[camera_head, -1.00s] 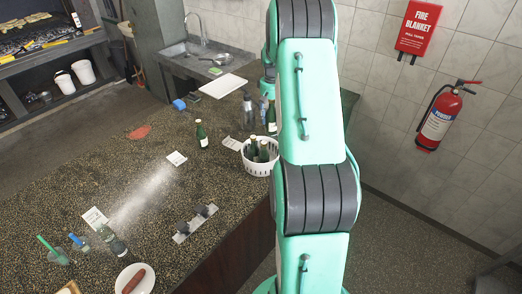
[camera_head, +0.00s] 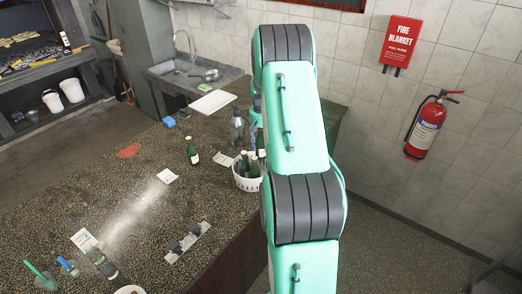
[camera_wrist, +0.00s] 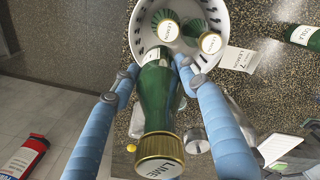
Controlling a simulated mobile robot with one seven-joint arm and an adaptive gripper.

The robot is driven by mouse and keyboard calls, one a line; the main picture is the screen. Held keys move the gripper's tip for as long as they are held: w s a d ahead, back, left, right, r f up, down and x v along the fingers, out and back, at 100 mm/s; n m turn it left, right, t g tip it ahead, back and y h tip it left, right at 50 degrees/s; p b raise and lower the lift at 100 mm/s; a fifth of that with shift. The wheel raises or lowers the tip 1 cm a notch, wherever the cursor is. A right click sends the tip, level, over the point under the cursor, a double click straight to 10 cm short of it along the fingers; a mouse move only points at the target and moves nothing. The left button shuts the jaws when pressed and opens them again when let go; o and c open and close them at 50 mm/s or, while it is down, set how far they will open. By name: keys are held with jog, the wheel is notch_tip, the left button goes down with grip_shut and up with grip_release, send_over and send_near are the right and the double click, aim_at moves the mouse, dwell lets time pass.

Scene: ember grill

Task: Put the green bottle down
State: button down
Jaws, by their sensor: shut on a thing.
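In the wrist view, my gripper (camera_wrist: 160,72) has its two blue fingers shut on a green bottle (camera_wrist: 157,100) with a gold cap marked LIME. The bottle's far end reaches toward the rim of a white basket (camera_wrist: 222,15). Green bottles (camera_wrist: 208,42) with white-labelled caps stand inside the basket. I cannot tell whether the held bottle's base touches the basket. In the head view, the basket (camera_head: 247,183) stands at the counter's right edge beside my arm, which hides my gripper. Another green bottle (camera_head: 192,152) stands upright on the counter, left of the basket.
A small label card (camera_head: 222,159) lies beside the basket, and another card (camera_head: 167,176) lies farther left. A clear bottle (camera_head: 238,128) stands behind the basket. A metal rack (camera_head: 187,242) sits near the front edge. The counter's middle is mostly clear.

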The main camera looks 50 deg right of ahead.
aim_at(261, 151)
jog(key=shift+f, duration=1.8)
jog(key=shift+f, duration=0.6)
jog(key=c, duration=0.9)
grip_release()
jog(key=shift+c, duration=0.2)
jog(key=shift+r, duration=0.9)
notch_tip(261, 151, up, 11)
jog(key=shift+r+b, duration=0.15)
jog(key=shift+b, duration=0.3)
